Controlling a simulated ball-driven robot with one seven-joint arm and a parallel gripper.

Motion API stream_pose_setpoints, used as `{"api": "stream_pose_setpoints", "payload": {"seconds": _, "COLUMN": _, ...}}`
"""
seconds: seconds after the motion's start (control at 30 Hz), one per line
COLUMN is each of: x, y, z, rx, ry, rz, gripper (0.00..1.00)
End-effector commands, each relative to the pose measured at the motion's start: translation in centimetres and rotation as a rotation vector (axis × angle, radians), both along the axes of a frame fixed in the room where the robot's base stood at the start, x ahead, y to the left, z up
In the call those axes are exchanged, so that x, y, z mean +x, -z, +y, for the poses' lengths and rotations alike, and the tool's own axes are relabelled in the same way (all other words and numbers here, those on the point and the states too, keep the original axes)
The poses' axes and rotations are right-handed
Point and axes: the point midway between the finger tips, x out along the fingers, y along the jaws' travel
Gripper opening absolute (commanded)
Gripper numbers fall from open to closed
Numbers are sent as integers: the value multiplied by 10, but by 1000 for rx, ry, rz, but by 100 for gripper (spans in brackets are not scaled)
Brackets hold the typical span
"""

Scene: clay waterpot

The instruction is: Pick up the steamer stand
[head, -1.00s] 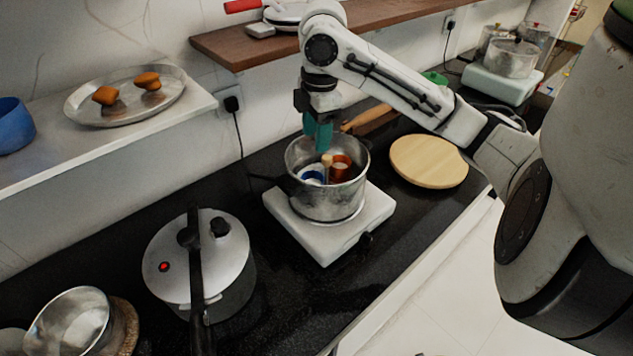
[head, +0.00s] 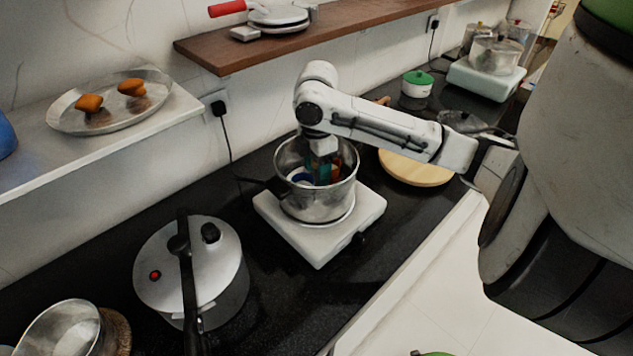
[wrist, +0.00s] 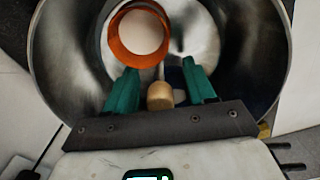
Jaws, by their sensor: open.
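A steel pot (head: 318,207) stands on a white hot plate, with my gripper (head: 322,170) reaching down into it. In the wrist view a rounded wooden knob (wrist: 160,97) is between the two teal fingers of my open gripper (wrist: 157,76). I take the knob to be the top of the steamer stand, but cannot be sure; the body below is mostly hidden. An orange cup (wrist: 119,49) with something pale inside lies just beyond the fingertips. A blue and white cup (head: 300,178) is at the left inside the pot. No grip on the knob shows.
The pot wall (wrist: 70,55) surrounds the fingers. The white hot plate (head: 322,248) is on the black counter. A pressure cooker (head: 215,255) stands to the left, a round wooden board (head: 415,172) to the right. A brown shelf (head: 300,42) runs along the wall behind.

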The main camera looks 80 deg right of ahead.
Motion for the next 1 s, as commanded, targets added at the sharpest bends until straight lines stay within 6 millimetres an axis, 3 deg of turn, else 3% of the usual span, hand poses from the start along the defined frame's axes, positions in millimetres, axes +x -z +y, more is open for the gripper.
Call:
{"api": "stream_pose_setpoints", "payload": {"seconds": 0.3, "x": 0, "y": 7, "z": 0, "rx": -2, "ry": 0, "rz": -1, "gripper": 54}}
{"api": "stream_pose_setpoints", "payload": {"seconds": 0.87, "x": 0, "y": 6, "z": 0, "rx": -1, "ry": 0, "rz": -1, "gripper": 2}}
{"api": "stream_pose_setpoints", "payload": {"seconds": 1.0, "x": 0, "y": 6, "z": 0, "rx": -1, "ry": 0, "rz": -1, "gripper": 0}}
